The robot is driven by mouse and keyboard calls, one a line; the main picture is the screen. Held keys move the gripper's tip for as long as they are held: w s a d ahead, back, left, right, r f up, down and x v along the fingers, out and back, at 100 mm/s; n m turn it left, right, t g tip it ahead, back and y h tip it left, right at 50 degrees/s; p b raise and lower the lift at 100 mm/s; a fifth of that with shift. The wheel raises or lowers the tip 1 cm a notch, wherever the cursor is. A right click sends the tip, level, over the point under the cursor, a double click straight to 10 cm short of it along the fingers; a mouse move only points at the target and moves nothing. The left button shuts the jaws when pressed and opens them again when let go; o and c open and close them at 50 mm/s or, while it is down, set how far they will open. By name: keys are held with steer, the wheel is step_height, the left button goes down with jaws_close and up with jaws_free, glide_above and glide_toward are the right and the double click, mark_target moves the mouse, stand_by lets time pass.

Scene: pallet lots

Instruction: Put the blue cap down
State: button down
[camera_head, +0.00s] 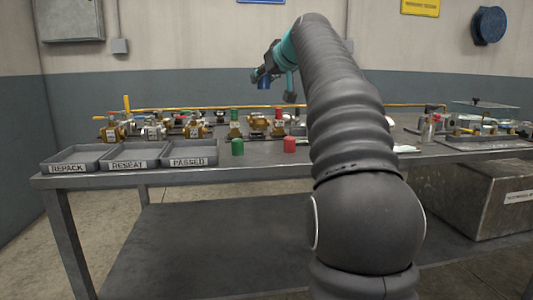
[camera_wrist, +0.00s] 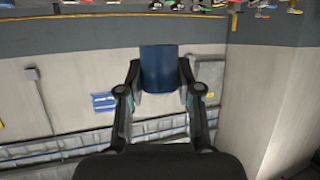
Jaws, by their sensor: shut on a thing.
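The blue cap (camera_wrist: 160,68) is held between the two fingers of my gripper (camera_wrist: 158,88) in the wrist view, and the fingers are shut on its sides. In the head view my gripper (camera_head: 276,84) is raised in the air above the bench, and the blue cap (camera_head: 264,84) shows as a small dark blue piece at its lower end. Nothing touches the cap from below. My arm hides part of the bench to the right of the gripper.
A metal bench (camera_head: 270,169) carries trays marked REPACK (camera_head: 72,166), RESEAT (camera_head: 137,163) and PASSED (camera_head: 192,161). A green cap (camera_head: 238,147) and a red cap (camera_head: 289,144) stand near the front edge. Several brass valves (camera_head: 258,124) stand behind. Bare bench top lies between the caps.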

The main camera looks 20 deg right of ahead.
mark_target(264, 153)
step_height(264, 153, down, 18)
steer(key=b, duration=0.5)
steer(key=shift+r+b, duration=0.2)
steer(key=shift+b, duration=0.15)
steer(key=shift+f, duration=0.2)
steer(key=c, duration=0.8)
jaws_free()
steer(key=shift+o, duration=0.2)
steer(key=shift+r, duration=0.15)
steer(key=v, duration=0.8)
steer(key=d+v, duration=0.1)
steer(key=v, duration=0.3)
steer(key=shift+s+r, duration=0.15)
steer(key=shift+r, duration=0.3)
steer(key=shift+s+r, duration=0.2)
steer(key=shift+s, duration=0.35)
